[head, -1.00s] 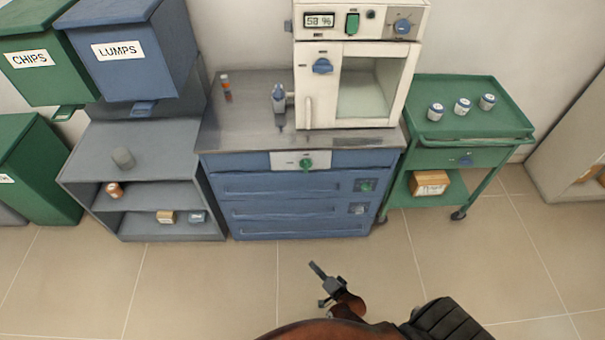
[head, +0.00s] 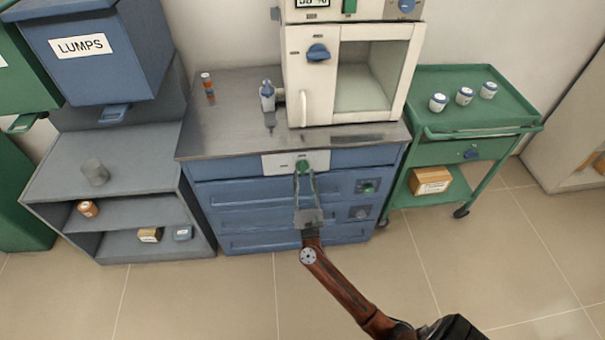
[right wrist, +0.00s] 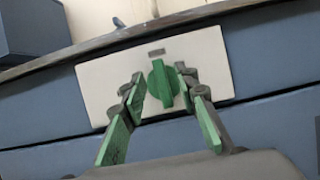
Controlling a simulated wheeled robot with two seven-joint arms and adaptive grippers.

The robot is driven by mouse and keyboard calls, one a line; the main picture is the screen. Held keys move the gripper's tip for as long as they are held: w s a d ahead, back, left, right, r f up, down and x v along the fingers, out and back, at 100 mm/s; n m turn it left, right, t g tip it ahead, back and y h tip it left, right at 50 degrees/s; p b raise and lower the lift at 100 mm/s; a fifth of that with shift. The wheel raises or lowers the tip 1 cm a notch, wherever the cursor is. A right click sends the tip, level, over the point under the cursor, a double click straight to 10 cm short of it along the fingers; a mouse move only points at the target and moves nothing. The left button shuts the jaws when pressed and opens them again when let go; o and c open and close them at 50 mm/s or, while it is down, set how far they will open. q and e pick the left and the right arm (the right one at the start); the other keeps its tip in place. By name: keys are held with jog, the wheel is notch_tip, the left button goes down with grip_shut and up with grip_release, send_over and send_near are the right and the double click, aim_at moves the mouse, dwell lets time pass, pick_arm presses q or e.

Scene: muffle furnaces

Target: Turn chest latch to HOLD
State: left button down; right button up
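The chest latch is a green knob (head: 303,166) on a white plate (head: 275,164) at the top front of the blue drawer chest. In the right wrist view the knob (right wrist: 163,84) has its grip bar close to upright, under a small grey mark. Lettering on the plate is too small to read. My right gripper (head: 305,180) is in front of the latch. In the right wrist view its green-padded fingers (right wrist: 162,90) are apart, one on each side of the knob. Gaps show beside the knob; contact is not clear. My left gripper is not in view.
A green cart (head: 450,130) is at right, a grey shelf unit (head: 130,213) at left. The floor in front is clear.

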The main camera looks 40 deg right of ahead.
jog(key=shift+x, duration=1.05)
jog(key=shift+f, duration=0.1)
grip_shut()
